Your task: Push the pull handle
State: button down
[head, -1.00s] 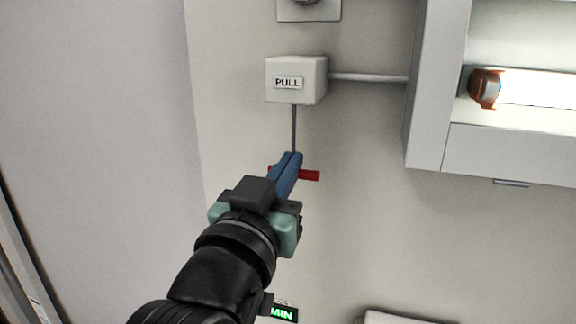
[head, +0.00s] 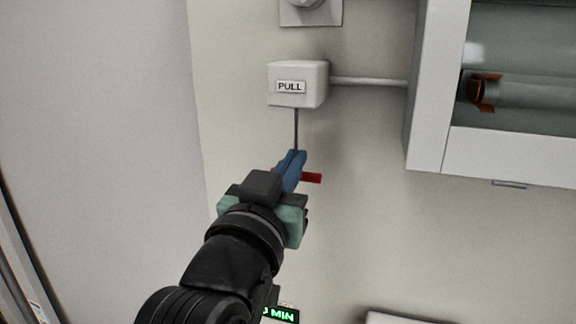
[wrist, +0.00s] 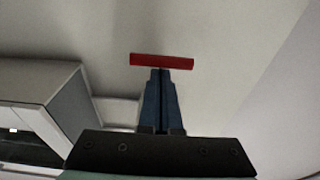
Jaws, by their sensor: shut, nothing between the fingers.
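The pull handle (head: 313,178) is a small red bar hanging on a thin cord (head: 296,128) below a white box (head: 298,84) labelled PULL. My gripper (head: 297,154) has blue fingers, closed together with nothing between them.
A wall cabinet (head: 433,90) with a tube lamp (head: 520,95) inside, now dark, is at the right. A pipe (head: 368,82) joins it to the white box. A green-lit display (head: 281,315) shows below my arm. The wall right of the handle is bare.

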jog(key=r+b+v, duration=0.1)
jog(key=b+v, duration=0.4)
jog(key=v, duration=0.5)
jog(key=s+d+r+n+t+y+b, duration=0.1)
jog(key=s+r+t+y, duration=0.2)
jog(key=r+t, duration=0.1)
jog(key=s+d+r+n+t+y+b, duration=0.1)
jog(key=s+r+n+t+y, duration=0.1)
jog(key=r, duration=0.5)
jog(key=s+t+y, duration=0.1)
jog(key=t, duration=0.1)
jog(key=shift+r+n+t+b, duration=0.15)
jog(key=shift+n+t+b, duration=0.15)
jog(key=shift+t+b, duration=0.1)
dwell(0.9)
